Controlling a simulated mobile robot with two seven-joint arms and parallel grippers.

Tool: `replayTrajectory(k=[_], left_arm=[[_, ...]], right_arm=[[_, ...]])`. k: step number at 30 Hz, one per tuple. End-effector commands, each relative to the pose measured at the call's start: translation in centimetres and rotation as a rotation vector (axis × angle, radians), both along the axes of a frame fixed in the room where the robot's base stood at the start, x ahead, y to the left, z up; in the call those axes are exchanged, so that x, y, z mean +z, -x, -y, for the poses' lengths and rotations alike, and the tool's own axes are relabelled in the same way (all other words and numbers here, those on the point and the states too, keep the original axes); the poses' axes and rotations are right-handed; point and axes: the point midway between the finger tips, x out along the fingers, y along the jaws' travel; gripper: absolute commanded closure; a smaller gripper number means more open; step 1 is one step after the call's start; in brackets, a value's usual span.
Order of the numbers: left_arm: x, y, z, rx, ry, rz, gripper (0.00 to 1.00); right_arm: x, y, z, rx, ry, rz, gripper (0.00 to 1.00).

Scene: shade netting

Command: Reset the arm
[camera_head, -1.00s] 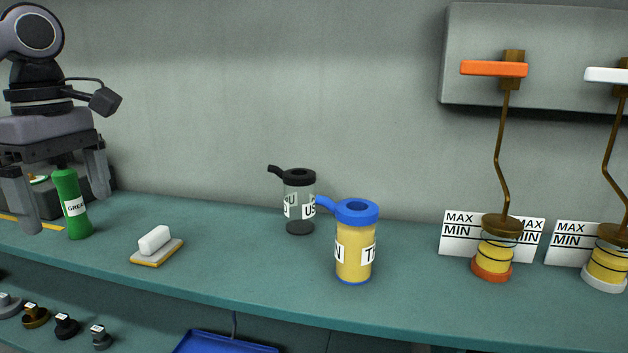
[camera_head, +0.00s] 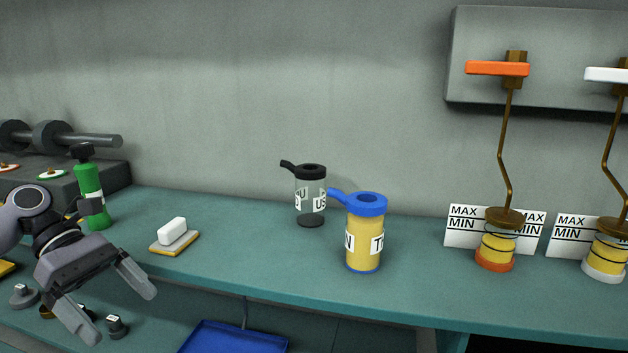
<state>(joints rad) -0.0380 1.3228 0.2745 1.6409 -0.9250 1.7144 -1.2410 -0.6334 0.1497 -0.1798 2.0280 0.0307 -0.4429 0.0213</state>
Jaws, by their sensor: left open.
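My left gripper (camera_head: 108,305) is at the lower left of the head view, in front of the shelf's front edge. Its two grey fingers are spread apart with nothing between them. It points down and to the right. The green bottle (camera_head: 90,194) stands upright on the teal shelf behind it, partly covered by my arm. The white block on a yellow-edged pad (camera_head: 173,233) lies on the shelf, right of and above the gripper, apart from it. My right gripper is not in view.
A yellow jar with blue lid (camera_head: 365,236) and a clear jar with black lid (camera_head: 311,196) stand mid-shelf. Two yellow reservoirs (camera_head: 497,246) (camera_head: 607,254) stand at right. A blue tray (camera_head: 236,338) and small knobs (camera_head: 116,326) sit lower. A dark machine (camera_head: 52,185) stands at left.

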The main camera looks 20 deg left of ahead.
Motion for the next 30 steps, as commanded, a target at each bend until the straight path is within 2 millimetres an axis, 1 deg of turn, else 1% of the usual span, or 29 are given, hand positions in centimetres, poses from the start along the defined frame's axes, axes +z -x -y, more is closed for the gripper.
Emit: replayTrajectory(k=[1, 6, 9, 15, 20, 26, 30], left_arm=[[-1.1, 0.0, 0.8, 0.002, 0.07, 0.0, 0.0], [-4.0, 0.2, 3.8, 0.01, 0.279, 0.0, 0.0], [-5.4, 0.2, 5.7, 0.015, 0.397, 0.0, 0.0], [-7.2, 0.3, 9.3, 0.022, 0.598, 0.001, 0.0], [-8.0, 0.3, 11.9, 0.028, 0.735, 0.0, 0.0], [-7.4, -1.7, 13.2, 0.258, 0.882, -0.162, 0.0], [-7.4, -3.3, 13.8, 0.449, 1.017, -0.326, 0.0]], right_arm=[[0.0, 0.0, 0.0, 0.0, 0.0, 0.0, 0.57], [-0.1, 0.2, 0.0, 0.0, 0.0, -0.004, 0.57], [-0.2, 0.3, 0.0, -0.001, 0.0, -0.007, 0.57], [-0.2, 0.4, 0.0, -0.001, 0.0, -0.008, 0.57], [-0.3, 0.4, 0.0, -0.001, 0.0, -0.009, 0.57], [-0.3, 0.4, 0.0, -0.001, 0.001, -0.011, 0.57], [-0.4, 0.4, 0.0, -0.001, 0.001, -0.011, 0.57]])
